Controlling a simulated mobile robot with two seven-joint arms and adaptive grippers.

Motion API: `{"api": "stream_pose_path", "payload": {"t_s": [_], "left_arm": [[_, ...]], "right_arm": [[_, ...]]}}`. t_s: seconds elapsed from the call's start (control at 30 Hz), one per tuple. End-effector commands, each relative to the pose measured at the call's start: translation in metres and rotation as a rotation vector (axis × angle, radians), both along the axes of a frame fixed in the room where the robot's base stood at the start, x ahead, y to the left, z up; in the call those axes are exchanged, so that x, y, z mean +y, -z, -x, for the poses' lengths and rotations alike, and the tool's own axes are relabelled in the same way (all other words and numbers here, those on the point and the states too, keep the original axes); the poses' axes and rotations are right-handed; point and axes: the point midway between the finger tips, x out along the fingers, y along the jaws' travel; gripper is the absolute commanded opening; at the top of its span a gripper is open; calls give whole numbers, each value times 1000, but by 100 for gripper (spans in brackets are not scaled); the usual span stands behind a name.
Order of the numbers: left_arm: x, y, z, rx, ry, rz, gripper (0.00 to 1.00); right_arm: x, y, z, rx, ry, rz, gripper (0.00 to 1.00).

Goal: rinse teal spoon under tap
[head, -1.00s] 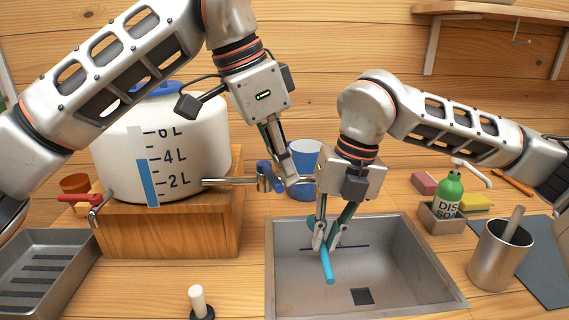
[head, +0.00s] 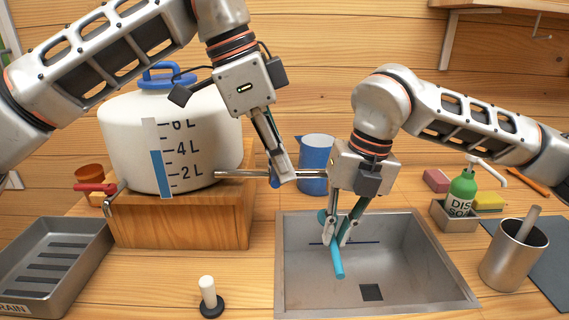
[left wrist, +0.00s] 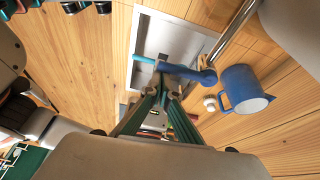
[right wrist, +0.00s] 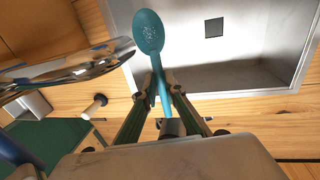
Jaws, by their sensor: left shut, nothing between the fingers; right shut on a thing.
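The teal spoon (head: 338,262) is held over the sink (head: 425,285) by my right gripper (head: 338,238), which is shut on its handle. In the right wrist view its round bowl (right wrist: 148,32) is beside the end of the metal tap spout (right wrist: 75,68). The tap spout (head: 240,174) runs right from the white tank (head: 130,140). My left gripper (head: 283,178) is shut and empty at the blue tap lever (left wrist: 190,73), which it mostly hides in the head view. I cannot see any water flowing.
A blue jug (head: 316,165) stands behind the spout. A white-handled stopper (head: 209,297) stands left of the sink. A drain tray (head: 50,265) is at left. The green soap bottle (head: 462,190), sponges and a metal cup (head: 512,260) are at right.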

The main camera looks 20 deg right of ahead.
Motion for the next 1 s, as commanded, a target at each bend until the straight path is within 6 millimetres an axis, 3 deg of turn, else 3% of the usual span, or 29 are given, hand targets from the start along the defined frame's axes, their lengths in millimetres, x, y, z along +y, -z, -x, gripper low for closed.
{"api": "stream_pose_path", "payload": {"t_s": [0.17, 0.6, 1.0], "left_arm": [[4, -11, -2, -4, -2, 0, 0], [29, -81, -8, -2, -3, 0, 0], [34, -94, -9, 1, -1, 0, 0]], "right_arm": [[0, 0, 0, 0, 0, 0, 0], [0, 0, 0, 0, 0, 0, 0], [0, 0, 0, 0, 0, 0, 0]]}}
